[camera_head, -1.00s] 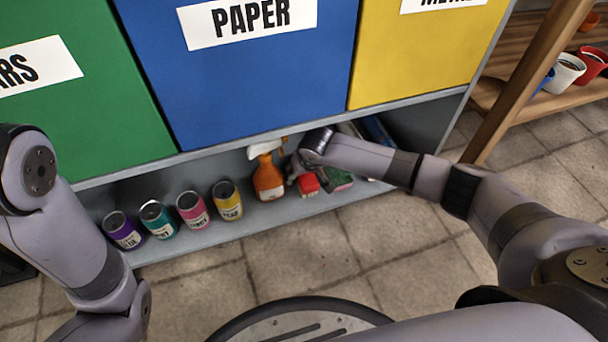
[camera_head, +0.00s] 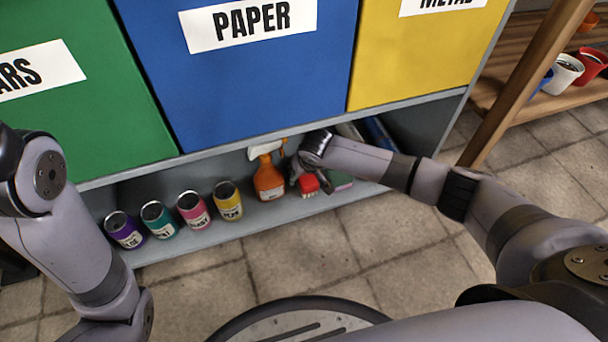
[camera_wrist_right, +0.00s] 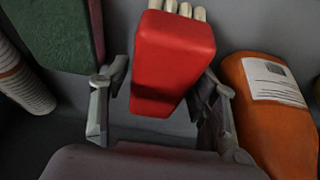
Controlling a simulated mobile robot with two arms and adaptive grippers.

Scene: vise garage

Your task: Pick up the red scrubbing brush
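The red scrubbing brush (camera_head: 309,184) is on the low shelf, right of the orange spray bottle (camera_head: 268,182). In the right wrist view, the red brush (camera_wrist_right: 172,58) shows a smooth red block with pale bristles at the top. My right gripper (camera_wrist_right: 165,82) is around it, one finger on each side. A narrow gap shows at the left finger; the right finger is close to or touching the brush. In the head view my right gripper (camera_head: 304,171) is mostly hidden by its wrist. My left arm is at the left edge; its gripper is out of the picture.
A green block (camera_wrist_right: 60,30) is close to the left finger, and the orange bottle (camera_wrist_right: 275,115) is close on the right. Several cans, including a yellow one (camera_head: 228,201), stand left on the shelf (camera_head: 255,221). Large bins (camera_head: 245,80) overhang it.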

